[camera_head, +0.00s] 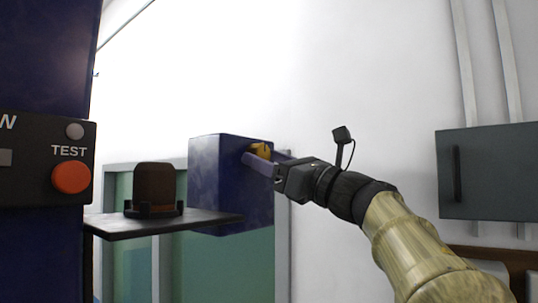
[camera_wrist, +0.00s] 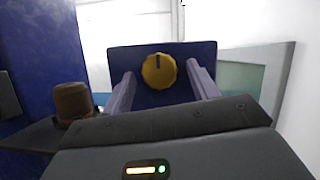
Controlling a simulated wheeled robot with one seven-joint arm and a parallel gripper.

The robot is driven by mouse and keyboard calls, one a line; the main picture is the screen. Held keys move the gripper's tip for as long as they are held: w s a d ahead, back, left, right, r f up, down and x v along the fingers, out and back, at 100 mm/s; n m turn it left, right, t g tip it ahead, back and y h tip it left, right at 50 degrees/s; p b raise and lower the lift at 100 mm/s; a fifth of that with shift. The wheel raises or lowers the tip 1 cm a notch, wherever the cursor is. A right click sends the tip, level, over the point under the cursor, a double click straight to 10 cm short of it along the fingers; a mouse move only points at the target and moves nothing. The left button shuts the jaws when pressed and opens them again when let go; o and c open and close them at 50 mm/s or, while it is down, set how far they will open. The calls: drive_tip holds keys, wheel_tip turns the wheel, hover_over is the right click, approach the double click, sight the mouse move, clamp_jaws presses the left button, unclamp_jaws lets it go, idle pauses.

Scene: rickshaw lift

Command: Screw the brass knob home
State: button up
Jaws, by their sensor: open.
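The brass knob (camera_wrist: 159,71) is a round yellow disc with a dark mark at its top, on the face of a dark blue box (camera_wrist: 120,56). In the head view the knob (camera_head: 261,148) shows partly behind my fingers, on the right side of the blue box (camera_head: 217,185). My gripper (camera_head: 262,160) is open at the knob. In the wrist view its two purple-grey fingers (camera_wrist: 162,84) stand left and right of the knob, with a gap on each side. Whether the fingertips reach past the knob's front I cannot tell.
A brown block (camera_head: 155,184) in a black holder sits on a dark shelf (camera_head: 190,224) left of the box. A blue column with a red TEST button (camera_head: 71,177) stands at far left. A grey cabinet (camera_head: 490,172) hangs on the right wall.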

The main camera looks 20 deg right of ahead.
drive_tip(key=shift+w+a, duration=0.1)
drive_tip(key=shift+w, duration=0.1)
drive_tip(key=c, duration=1)
